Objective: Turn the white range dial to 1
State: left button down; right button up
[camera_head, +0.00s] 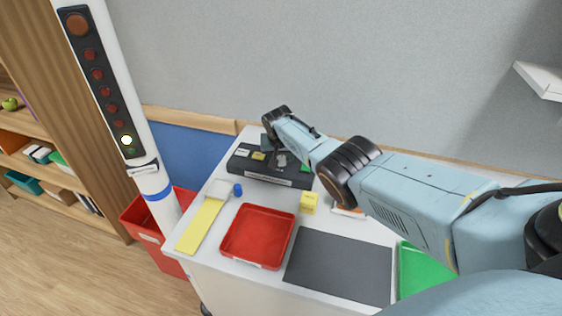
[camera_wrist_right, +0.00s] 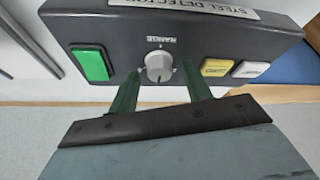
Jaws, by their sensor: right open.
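The white range dial (camera_wrist_right: 158,66) sits on the sloped panel of the dark grey steel detector box (camera_wrist_right: 200,30), between a green button (camera_wrist_right: 90,64) and a yellow button (camera_wrist_right: 215,67). Its numbers are too small to read. In the right wrist view my right gripper (camera_wrist_right: 161,73) is open, with one dark green finger on each side of the dial; I cannot tell if they touch it. In the head view the detector box (camera_head: 240,164) stands at the back of the white table, with my right gripper (camera_head: 277,152) over it. My left gripper is not in view.
A white button (camera_wrist_right: 250,69) is beside the yellow one. On the table lie a red tray (camera_head: 258,264), a grey mat (camera_head: 340,268), a yellow block (camera_head: 309,203), a blue cylinder (camera_head: 238,189), a yellow strip (camera_head: 200,226) and a green tray (camera_head: 415,272). A white post (camera_head: 118,75) stands left.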

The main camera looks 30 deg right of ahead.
jog(key=shift+w+f, duration=0.1)
jog(key=shift+f, duration=0.2)
jog(key=c, duration=1)
